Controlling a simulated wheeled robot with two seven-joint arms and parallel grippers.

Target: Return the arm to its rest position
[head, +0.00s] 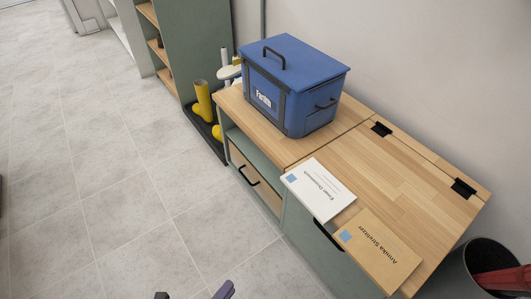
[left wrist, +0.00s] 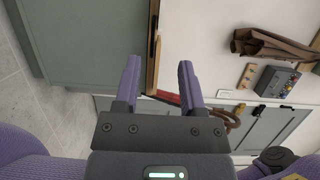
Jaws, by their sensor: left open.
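My left gripper (head: 194,292) shows at the bottom edge of the head view, with only its dark and purple finger ends in sight. It is over the tiled floor, in front of the bench and apart from it. In the left wrist view the same gripper (left wrist: 159,66) has its two purple fingers spread, with nothing held between them. Most of the left arm is hidden below the head view. My right gripper is in neither view.
A wooden-topped green bench (head: 400,172) carries a blue lidded box (head: 292,82), a white card (head: 318,189) and a tan card (head: 377,251). Yellow boots (head: 202,102) stand beyond it. A dark bin (head: 480,262) is at right. The tiled floor (head: 90,180) at left is clear.

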